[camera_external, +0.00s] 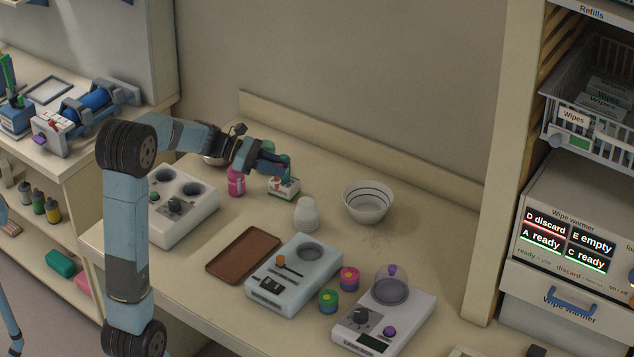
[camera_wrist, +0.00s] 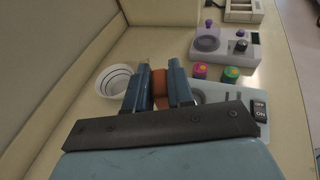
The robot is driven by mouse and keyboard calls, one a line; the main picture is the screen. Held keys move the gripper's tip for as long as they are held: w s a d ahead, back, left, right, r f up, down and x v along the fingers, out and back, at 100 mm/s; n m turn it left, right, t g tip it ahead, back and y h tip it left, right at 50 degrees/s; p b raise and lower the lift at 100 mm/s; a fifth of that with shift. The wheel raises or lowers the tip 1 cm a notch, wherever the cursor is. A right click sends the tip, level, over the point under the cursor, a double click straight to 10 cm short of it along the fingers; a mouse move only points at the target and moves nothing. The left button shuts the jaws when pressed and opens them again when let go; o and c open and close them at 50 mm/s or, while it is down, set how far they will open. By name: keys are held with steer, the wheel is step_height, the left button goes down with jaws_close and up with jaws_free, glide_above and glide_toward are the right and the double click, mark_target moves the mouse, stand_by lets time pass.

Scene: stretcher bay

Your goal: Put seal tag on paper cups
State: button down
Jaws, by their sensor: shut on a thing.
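My gripper (camera_external: 279,170) is over the back of the counter, just above a small white and green box (camera_external: 285,188). In the wrist view, its two blue fingers (camera_wrist: 160,90) are shut on a small orange-brown thing (camera_wrist: 160,72), probably the seal tag; the fingers hide part of it. In the external view I cannot make the held thing out clearly. The white upside-down stack (camera_external: 306,216), which looks like the paper cups, stands in front and to the right of the gripper, apart from it. I cannot make the stack out in the wrist view.
A striped white bowl (camera_external: 368,203) stands right of the stack. A pink bottle (camera_external: 236,182) is left of the gripper. A brown tray (camera_external: 243,254), a light blue device (camera_external: 294,278), two small colourful jars (camera_external: 349,279) and a domed scale (camera_external: 384,322) are nearer the front.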

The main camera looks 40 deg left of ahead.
steer(key=shift+w+d+f, duration=0.15)
steer(key=shift+w+f, duration=2.95)
steer(key=shift+w+d+f, duration=0.1)
steer(key=shift+w+f, duration=3)
steer(key=shift+f, duration=0.1)
steer(key=c, duration=1)
jaws_free()
